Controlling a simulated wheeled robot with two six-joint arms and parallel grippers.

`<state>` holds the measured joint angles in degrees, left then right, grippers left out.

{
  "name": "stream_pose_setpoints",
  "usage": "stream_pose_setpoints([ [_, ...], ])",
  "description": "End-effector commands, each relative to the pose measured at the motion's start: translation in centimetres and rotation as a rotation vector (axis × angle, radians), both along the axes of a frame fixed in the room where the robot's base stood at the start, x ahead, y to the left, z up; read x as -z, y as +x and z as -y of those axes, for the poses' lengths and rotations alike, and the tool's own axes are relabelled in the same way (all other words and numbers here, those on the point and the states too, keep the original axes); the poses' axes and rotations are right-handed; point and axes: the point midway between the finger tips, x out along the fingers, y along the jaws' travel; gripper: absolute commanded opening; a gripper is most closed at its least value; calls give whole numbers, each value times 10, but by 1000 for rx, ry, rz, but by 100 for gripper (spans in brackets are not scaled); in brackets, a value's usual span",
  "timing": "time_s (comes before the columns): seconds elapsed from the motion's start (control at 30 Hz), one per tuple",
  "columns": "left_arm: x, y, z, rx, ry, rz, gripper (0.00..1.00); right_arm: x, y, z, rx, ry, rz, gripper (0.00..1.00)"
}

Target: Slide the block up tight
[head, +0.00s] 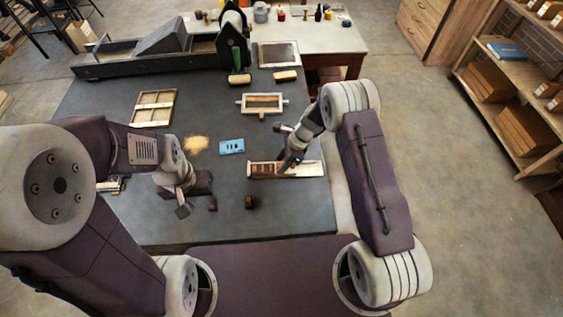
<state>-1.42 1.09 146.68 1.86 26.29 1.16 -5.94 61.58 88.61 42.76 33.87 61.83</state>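A shallow pale tray (315,169) lies on the dark table, right of centre. Small brown blocks (265,169) sit in its left half; which one is the task's block I cannot tell. My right gripper (287,167) points down into the tray, just right of these blocks. Its fingertips are small and partly hidden, so contact and opening are unclear. My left gripper (190,207) hangs low over the table, left of the tray and apart from it. Two loose dark brown blocks, one nearer (212,204) and one farther right (250,202), lie near the table's front.
A blue plate (231,146) lies left of the tray, beside a tan patch (195,144). A handled frame (262,103) and a wooden frame (153,108) lie farther back. A long dark press (160,52) stands at the back left. The table's right front is clear.

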Motion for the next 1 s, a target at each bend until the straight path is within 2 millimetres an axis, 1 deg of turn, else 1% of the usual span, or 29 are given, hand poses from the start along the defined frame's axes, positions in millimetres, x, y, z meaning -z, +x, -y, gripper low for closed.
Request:
stream_pose_setpoints([
  [0.07,3,0,0,0,0,0,31,-6,1,3,1,1,2,42],
  [0.13,7,0,0,0,0,0,31,-17,1,8,2,1,5,42],
  [0.3,15,0,0,0,0,0,31,-53,1,23,2,1,7,42],
  [0.4,18,0,0,0,0,0,31,-69,0,30,1,1,4,42],
  [0.5,19,0,0,0,0,0,31,-79,-1,34,2,0,2,42],
  [0.6,19,0,0,0,0,0,31,-84,-2,35,0,0,1,42],
  [1.0,19,0,0,0,0,0,31,-83,-2,35,0,0,1,42],
])
